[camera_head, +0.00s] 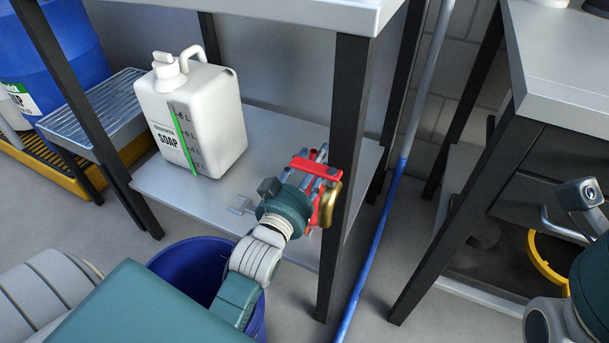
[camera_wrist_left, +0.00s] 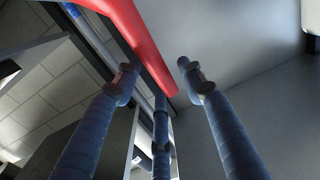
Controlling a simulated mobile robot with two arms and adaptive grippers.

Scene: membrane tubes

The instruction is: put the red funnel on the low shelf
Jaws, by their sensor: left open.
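A red piece, seemingly the red funnel (camera_head: 316,168), is at the fingers of my left gripper (camera_head: 320,156), beside the front right leg of the left table. Its full shape is hidden by the gripper. In the left wrist view a smooth red curved part of the funnel (camera_wrist_left: 135,35) lies beyond the fingertips. The blue-grey fingers (camera_wrist_left: 158,78) are spread apart and open. The low shelf (camera_head: 265,140) is the grey board under the left table. My right gripper (camera_head: 568,222) is only partly seen at the right edge, and its jaws cannot be made out.
A white soap jug (camera_head: 200,120) stands on the shelf's left part. A blue bin (camera_head: 190,265) stands below my left arm. The black table leg (camera_head: 344,170) is close to the left gripper. A blue-and-grey pole (camera_head: 385,220) leans right of it.

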